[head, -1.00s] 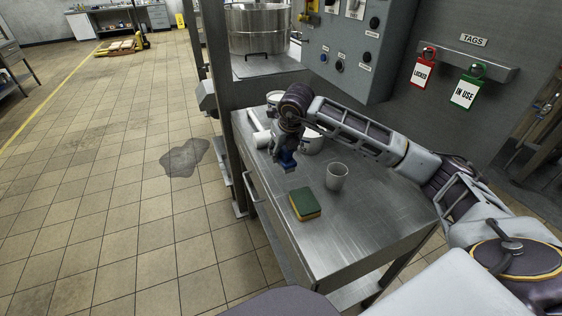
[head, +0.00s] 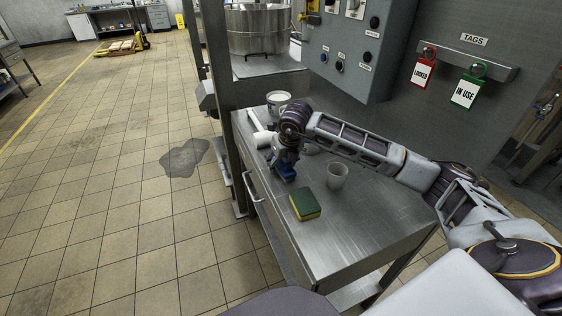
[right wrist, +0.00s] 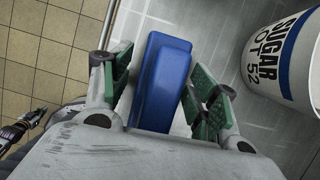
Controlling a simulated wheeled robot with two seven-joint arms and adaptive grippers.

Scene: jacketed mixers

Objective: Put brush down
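The blue brush (head: 284,172) is low at the steel table's left side, just under my right gripper (head: 285,163). In the right wrist view the blue block of the brush (right wrist: 162,82) lies between the green-padded fingers of the right gripper (right wrist: 162,88). The fingers stand apart, with a gap showing at the brush's left side; the right pad is close to it. The brush's underside is hidden. Part of a dark arm with a small tip, seemingly my left gripper (right wrist: 38,115), shows at the left edge of the right wrist view, too small to read.
On the steel table (head: 350,235) are a green and yellow sponge (head: 305,204), a grey cup (head: 338,176), a white tub (head: 279,98) and a white roll (head: 261,139). A SUGAR tub (right wrist: 288,58) is right of the gripper. The table's front right is clear.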

